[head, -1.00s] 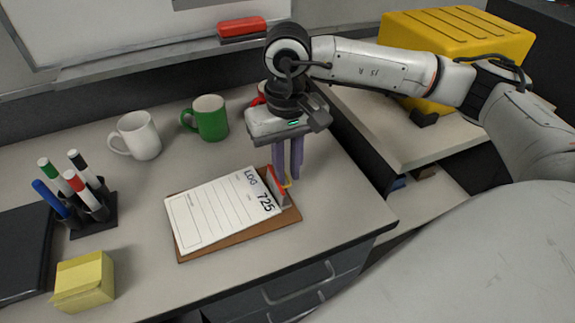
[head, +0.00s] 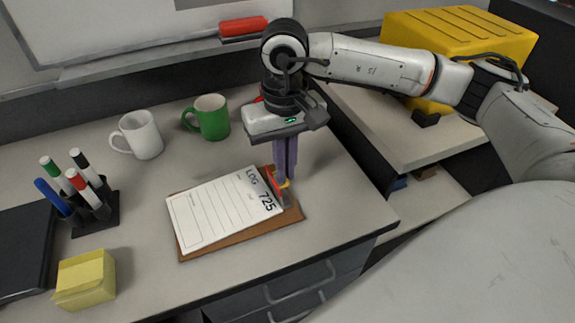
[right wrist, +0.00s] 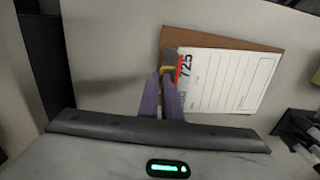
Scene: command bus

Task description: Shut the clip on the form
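The clipboard (head: 240,238) lies flat on the desk with a white form (head: 215,208) marked "LOG 725". The clip (head: 283,199) is at its right end, with red, grey and yellow parts. The right gripper (head: 285,178) points straight down over the clip, its purple fingers close together with their tips at the yellow part. In the right wrist view, the fingers (right wrist: 164,76) meet the clip (right wrist: 171,62) beside its red strip. They appear shut on it; the tips partly hide it, so I cannot tell whether the clip presses flat on the paper. The left gripper is not in view.
A green mug (head: 208,118) and white mug (head: 138,135) stand behind the form. A pen holder (head: 95,212), yellow note block (head: 85,280) and dark folder (head: 22,250) are to the left. The desk's edge is close on the right. A yellow case (head: 460,45) stands beyond.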

